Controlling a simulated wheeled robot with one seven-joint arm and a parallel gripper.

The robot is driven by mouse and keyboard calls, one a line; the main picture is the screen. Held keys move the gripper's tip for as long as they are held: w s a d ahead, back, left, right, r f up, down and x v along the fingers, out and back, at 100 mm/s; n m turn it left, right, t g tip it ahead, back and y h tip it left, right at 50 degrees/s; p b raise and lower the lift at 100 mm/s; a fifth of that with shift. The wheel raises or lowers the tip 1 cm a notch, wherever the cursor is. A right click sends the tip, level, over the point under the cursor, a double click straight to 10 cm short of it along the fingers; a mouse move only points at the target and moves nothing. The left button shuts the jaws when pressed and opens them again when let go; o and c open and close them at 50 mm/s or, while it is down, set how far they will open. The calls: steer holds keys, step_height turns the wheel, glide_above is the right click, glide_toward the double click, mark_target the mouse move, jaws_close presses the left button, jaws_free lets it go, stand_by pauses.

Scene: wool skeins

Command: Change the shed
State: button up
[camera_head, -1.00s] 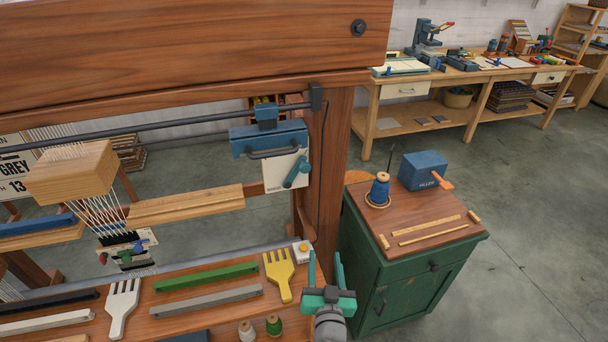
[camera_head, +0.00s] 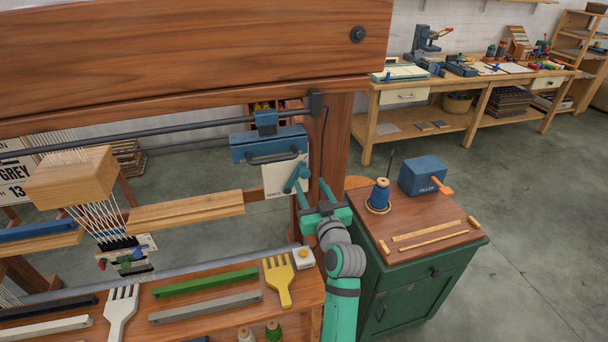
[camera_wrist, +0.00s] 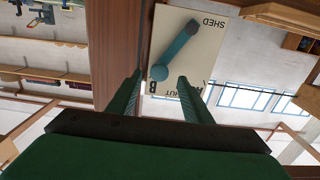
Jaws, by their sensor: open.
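The white shed plate (camera_head: 273,181) hangs on the loom's right post below a blue bracket. In the wrist view the plate (camera_wrist: 220,48) appears upside down, with SHED, a B and partly hidden lettering. A teal lever (camera_wrist: 176,49) crosses it at a slant, its round end nearest the B. The lever also shows in the head view (camera_head: 296,177), partly behind a finger. My gripper (camera_head: 311,184) is open and empty in front of the plate. In the wrist view the lever's round end appears between the fingertips (camera_wrist: 159,76); contact cannot be told.
The loom's right post (camera_head: 338,140) stands close beside my gripper. A green cabinet (camera_head: 440,242) with a blue box (camera_head: 422,175) and blue spool (camera_head: 380,192) is at right. The bench below holds a yellow comb (camera_head: 278,281) and coloured bars.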

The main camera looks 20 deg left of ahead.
mark_target(306, 176)
steer(key=x, duration=0.6)
steer(key=shift+w+a, duration=0.2)
steer(key=shift+w, duration=0.1)
steer(key=shift+c, duration=0.7)
